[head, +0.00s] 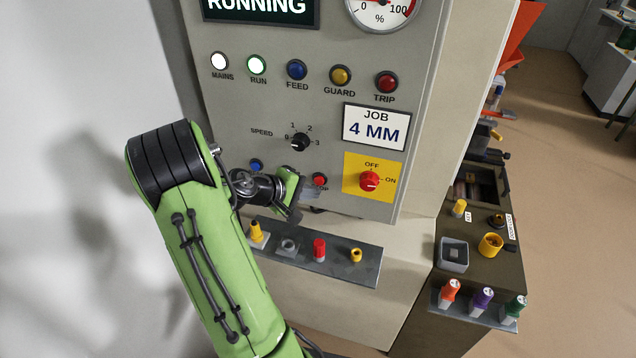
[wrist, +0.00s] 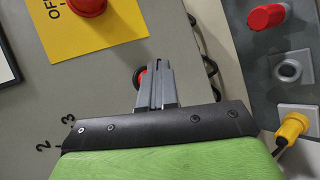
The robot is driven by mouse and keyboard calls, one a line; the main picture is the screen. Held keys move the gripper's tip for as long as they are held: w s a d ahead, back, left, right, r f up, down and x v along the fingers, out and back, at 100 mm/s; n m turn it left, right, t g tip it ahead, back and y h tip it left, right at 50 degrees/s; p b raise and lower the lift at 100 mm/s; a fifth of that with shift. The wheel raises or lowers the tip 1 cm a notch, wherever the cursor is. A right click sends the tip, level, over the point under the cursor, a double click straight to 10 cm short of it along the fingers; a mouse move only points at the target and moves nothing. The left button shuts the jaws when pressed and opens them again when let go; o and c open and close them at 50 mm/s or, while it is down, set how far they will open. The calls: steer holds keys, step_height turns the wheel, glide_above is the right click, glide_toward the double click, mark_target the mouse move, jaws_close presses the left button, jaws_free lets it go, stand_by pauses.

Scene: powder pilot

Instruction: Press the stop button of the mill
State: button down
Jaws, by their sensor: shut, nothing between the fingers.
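The mill's control panel (head: 230,130) stands upright in front of me, its display (head: 260,8) reading RUNNING. The red stop button (head: 320,180) is low on the panel, its label partly hidden by my gripper. In the wrist view the stop button (wrist: 140,77) shows as a red edge in a dark ring beside and behind my fingers. My gripper (head: 296,212) is shut and empty, in front of the panel just left of the button in the head view. In the wrist view its closed fingertips (wrist: 156,64) overlap part of the button; I cannot tell whether they touch it.
A red OFF/ON knob (head: 369,181) on a yellow plate is right of the stop button. A blue button (head: 257,165) and the speed dial (head: 300,142) are nearby. Below, a grey shelf (head: 325,268) holds several small parts. A bench (head: 470,260) stands at right.

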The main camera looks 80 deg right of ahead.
stand_by(0.4)
steer(key=shift+d, duration=0.95)
stand_by(0.4)
steer(key=shift+a, duration=0.1)
steer(key=a+b, duration=0.1)
steer(key=a, duration=0.6)
steer(key=shift+w+a, duration=0.3)
steer(key=shift+a, duration=0.1)
stand_by(1.0)
